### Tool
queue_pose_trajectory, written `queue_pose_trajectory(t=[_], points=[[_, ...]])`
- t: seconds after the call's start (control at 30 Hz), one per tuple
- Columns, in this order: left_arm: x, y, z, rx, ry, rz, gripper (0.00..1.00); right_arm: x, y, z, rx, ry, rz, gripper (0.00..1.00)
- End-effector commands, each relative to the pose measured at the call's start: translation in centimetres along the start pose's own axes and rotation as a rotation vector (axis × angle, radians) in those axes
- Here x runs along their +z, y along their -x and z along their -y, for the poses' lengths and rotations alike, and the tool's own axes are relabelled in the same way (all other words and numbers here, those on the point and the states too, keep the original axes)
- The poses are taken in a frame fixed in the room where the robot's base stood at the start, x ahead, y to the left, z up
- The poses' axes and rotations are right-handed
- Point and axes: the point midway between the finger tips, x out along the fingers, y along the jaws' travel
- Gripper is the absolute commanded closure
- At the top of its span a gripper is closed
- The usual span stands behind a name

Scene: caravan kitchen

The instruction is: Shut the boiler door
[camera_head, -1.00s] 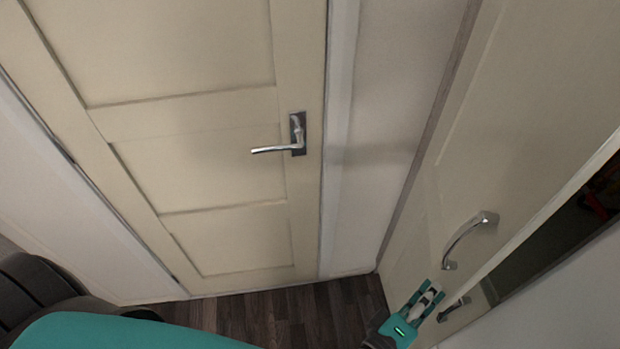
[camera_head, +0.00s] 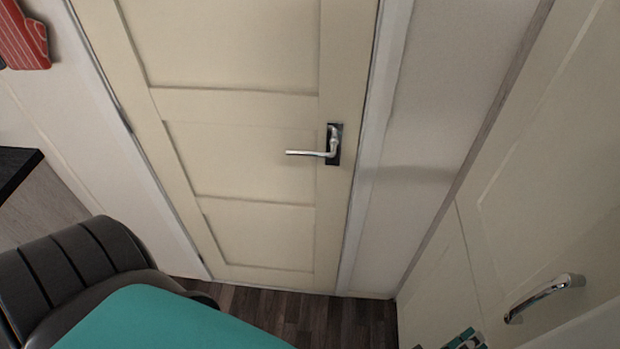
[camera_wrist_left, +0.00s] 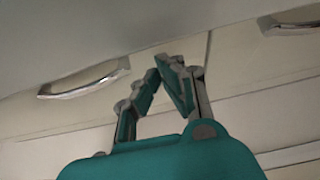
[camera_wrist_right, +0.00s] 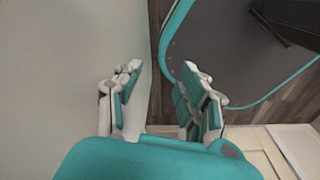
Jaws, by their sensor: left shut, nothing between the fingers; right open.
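A tall cream cupboard door (camera_head: 560,170) with a curved silver handle (camera_head: 543,297) is at the right of the head view. I take it to be the boiler door, but cannot be sure. The door's right edge is out of view, so whether it stands ajar is hidden. My left gripper (camera_head: 466,340) shows at the bottom edge, left of and below that handle. In the left wrist view its fingers (camera_wrist_left: 163,68) are closed together and empty, between two handles on cream fronts (camera_wrist_left: 85,82). My right gripper (camera_wrist_right: 160,90) is open and empty beside a plain pale surface (camera_wrist_right: 60,80).
A closed-looking panelled cream door (camera_head: 245,150) with a silver lever handle (camera_head: 315,152) faces me. A dark-topped counter (camera_head: 18,165) and a red striped item (camera_head: 22,35) are at the left. A strip of wooden floor (camera_head: 310,315) is clear.

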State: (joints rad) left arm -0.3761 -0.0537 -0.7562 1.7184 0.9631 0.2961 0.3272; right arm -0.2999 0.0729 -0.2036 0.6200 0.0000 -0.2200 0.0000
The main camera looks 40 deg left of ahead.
Motion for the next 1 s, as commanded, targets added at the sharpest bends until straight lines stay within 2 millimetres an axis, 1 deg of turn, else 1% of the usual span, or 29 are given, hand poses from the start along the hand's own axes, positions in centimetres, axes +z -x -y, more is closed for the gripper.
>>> queue_pose_trajectory(t=[0.07,0.17,0.23,0.37,0.5,0.6,0.7,0.83,1.0], points=[[0.0,0.1,0.0,0.0,0.0,0.0,1.0,0.1,0.0,-0.8,0.01,0.0,0.002,0.6],[0.0,0.8,0.1,-0.002,0.0,0.001,1.0,0.2,0.0,-0.9,0.011,0.0,0.002,0.6],[0.1,1.7,0.1,-0.003,-0.002,0.003,1.0,0.1,0.0,-0.8,0.01,0.0,0.002,0.6],[0.0,4.3,0.2,-0.004,-0.001,0.003,1.0,0.1,0.0,-0.7,0.009,0.0,0.002,0.6],[0.0,7.4,0.1,-0.004,-0.001,0.003,1.0,0.1,0.0,-0.7,0.008,0.0,0.002,0.6],[0.0,9.3,0.1,-0.003,-0.001,0.003,1.0,0.1,0.0,-0.7,0.008,-0.001,0.002,0.6],[-0.1,10.7,0.1,-0.002,0.0,0.001,1.0,0.1,0.0,-0.7,0.008,-0.001,0.002,0.6],[0.0,11.8,0.0,0.0,0.0,0.001,1.0,0.1,0.0,-0.6,0.008,-0.001,0.002,0.6],[-0.1,12.1,0.0,0.001,0.001,0.0,1.0,0.1,0.0,-0.6,0.008,-0.001,0.002,0.6]])
